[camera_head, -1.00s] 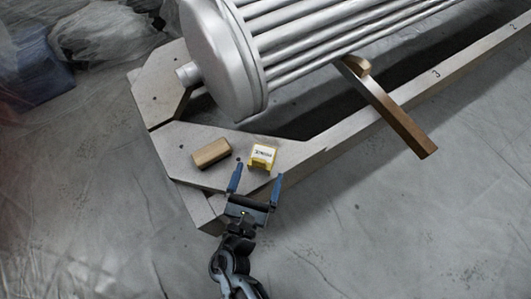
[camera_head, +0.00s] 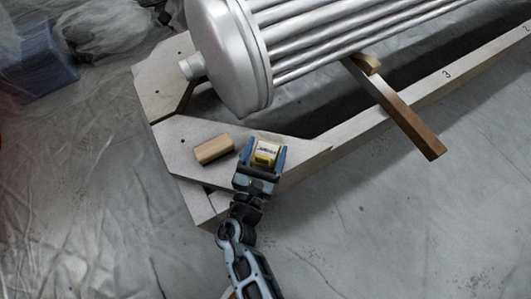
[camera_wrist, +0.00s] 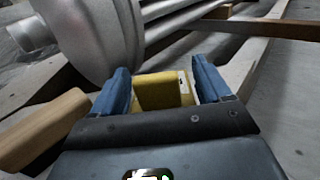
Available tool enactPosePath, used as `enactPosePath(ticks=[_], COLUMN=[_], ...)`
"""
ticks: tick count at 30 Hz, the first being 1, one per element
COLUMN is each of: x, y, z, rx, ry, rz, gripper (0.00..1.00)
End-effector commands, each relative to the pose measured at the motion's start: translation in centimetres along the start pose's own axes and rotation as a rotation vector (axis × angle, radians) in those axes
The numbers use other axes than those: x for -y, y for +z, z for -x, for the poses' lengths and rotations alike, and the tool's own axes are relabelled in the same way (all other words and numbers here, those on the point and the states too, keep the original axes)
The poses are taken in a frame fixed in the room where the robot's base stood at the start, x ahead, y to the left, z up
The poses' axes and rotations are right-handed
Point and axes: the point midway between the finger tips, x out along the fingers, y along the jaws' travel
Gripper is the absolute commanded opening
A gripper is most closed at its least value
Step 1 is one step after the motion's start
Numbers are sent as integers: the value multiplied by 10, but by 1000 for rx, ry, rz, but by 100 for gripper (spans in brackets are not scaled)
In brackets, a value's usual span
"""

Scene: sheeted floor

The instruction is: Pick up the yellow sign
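The yellow sign (camera_head: 266,152) is a small yellow block with a white, dark-lettered face. It stands on the grey frame's corner plate. My gripper (camera_head: 263,151) is open, with its blue fingers on either side of the sign. In the wrist view the yellow sign (camera_wrist: 163,91) sits between the two blue fingertips (camera_wrist: 160,90), with a small gap visible on both sides. Its lower part is hidden by the gripper body.
A wooden block (camera_head: 213,150) lies just left of the sign. A large metal cylinder with tubes (camera_head: 232,55) rises behind. A wooden bar (camera_head: 405,120) juts out over the frame (camera_head: 320,146) at right. The sheeted floor (camera_head: 400,240) in front is clear.

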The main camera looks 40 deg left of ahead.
Motion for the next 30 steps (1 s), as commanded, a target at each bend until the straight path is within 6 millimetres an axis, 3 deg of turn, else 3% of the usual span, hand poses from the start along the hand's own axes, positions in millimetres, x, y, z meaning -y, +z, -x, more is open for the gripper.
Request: enactPosePath(ticks=[2,12,23,30], x=[0,0,0,0], y=[0,0,6,34], z=[0,0,0,0], rx=[0,0,1,2], ry=[0,0,0,-1], rz=[0,0,-1,-3], gripper=[69,36,36,36])
